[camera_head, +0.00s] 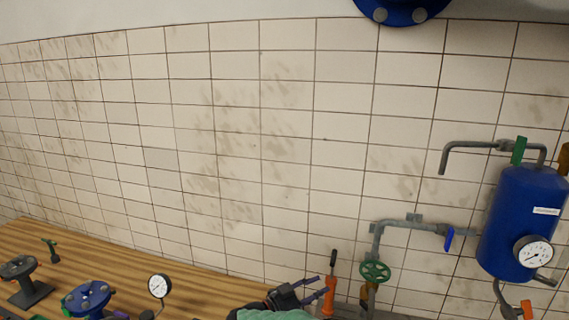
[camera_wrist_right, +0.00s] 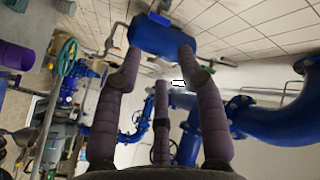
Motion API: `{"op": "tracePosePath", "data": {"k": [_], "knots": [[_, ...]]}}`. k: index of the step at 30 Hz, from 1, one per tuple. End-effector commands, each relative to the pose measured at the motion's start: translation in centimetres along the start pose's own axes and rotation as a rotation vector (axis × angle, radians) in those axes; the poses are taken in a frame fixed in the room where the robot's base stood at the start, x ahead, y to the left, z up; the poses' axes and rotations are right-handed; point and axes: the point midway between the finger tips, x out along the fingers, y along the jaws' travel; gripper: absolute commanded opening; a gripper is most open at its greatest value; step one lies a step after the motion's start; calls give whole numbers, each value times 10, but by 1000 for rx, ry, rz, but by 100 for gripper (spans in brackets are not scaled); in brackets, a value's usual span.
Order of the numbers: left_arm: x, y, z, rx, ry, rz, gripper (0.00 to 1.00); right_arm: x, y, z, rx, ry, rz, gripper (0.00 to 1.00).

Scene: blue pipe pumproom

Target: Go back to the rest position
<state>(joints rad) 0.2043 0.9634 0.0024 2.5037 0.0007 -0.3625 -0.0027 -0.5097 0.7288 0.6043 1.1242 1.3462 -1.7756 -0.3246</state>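My right gripper (camera_head: 321,286) is at the bottom of the head view, just left of an orange-handled tool (camera_head: 329,296). Its dark fingers are spread apart. In the right wrist view the gripper (camera_wrist_right: 159,62) shows its purple-grey fingers apart with nothing held between them. A blue tank (camera_wrist_right: 160,35) lies beyond the fingertips there. I cannot tell from the head view whether a finger touches the orange tool. My left gripper is not in view.
A wooden bench (camera_head: 120,262) carries a dial gauge (camera_head: 159,286) and blue flanged part (camera_head: 90,298). A green handwheel (camera_head: 375,272), grey pipe (camera_head: 400,224) and blue tank (camera_head: 520,220) are at right. The tiled wall (camera_head: 230,130) is bare.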

Motion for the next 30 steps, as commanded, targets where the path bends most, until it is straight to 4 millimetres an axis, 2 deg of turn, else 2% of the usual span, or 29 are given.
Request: {"op": "tracePosePath", "data": {"k": [5, 11, 14, 17, 20, 24, 27, 30], "knots": [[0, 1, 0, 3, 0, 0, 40, 22, 8, 25, -41, -48, -63, 40], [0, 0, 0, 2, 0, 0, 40, 46, 22, 64, -110, -143, -158, 40], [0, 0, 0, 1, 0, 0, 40, 57, 37, 89, -158, -215, -211, 40], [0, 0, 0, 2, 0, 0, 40, 68, 62, 122, -224, -324, -270, 40], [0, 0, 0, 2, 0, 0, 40, 72, 104, 164, -313, -487, -331, 40], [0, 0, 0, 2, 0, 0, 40, 56, 180, 211, -435, -756, -387, 40], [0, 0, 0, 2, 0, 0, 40, 33, 238, 231, -509, -949, -403, 40], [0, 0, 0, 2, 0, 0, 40, 3, 296, 239, -572, -1141, -402, 40]]}}
